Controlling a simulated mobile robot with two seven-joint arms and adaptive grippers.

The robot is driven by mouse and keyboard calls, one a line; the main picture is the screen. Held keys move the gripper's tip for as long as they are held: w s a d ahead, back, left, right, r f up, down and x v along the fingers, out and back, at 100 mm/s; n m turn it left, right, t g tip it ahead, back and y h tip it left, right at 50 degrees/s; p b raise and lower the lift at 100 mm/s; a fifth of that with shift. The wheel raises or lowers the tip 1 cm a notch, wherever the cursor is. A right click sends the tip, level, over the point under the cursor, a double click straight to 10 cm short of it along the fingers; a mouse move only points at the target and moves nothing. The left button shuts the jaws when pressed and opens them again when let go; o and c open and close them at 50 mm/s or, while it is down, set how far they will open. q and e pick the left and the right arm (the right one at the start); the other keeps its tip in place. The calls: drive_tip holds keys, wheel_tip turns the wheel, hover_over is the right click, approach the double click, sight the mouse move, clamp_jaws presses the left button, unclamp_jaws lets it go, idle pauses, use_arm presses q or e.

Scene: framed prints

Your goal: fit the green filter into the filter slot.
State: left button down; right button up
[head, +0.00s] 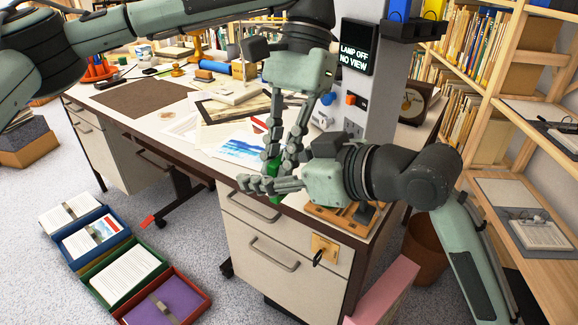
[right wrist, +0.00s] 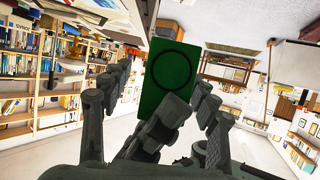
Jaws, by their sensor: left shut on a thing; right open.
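The green filter is a flat green plate (right wrist: 168,75) with a dark ring on its face, seen large in the right wrist view. In the head view only a small green part (head: 275,191) shows, at the desk's front edge among the fingers. My left gripper (head: 280,160) points down from above and is shut on it. My right gripper (head: 256,184) comes in from the right, open, its fingers beside and partly in front of the filter. Whether they touch it I cannot tell. I cannot make out the filter slot for certain.
A grey column with a black sign (head: 359,47) reading "LAMP OFF NO VIEW" stands behind my grippers. A wooden rack (head: 340,216) lies by the right gripper. Prints (head: 240,151) cover the desk. Open boxes (head: 122,268) stand on the floor at left; shelves stand at right.

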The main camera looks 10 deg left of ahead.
drive_tip(key=shift+w+a+f, duration=0.1)
drive_tip(key=shift+a, duration=0.2)
drive_tip(key=shift+c, duration=0.4)
drive_tip(key=shift+w+d, duration=0.1)
drive_tip(key=shift+w, duration=0.05)
drive_tip(key=c, duration=1.2)
drive_tip(key=o, duration=1)
drive_tip(key=shift+o, duration=1.4)
drive_tip(key=v, duration=1.2)
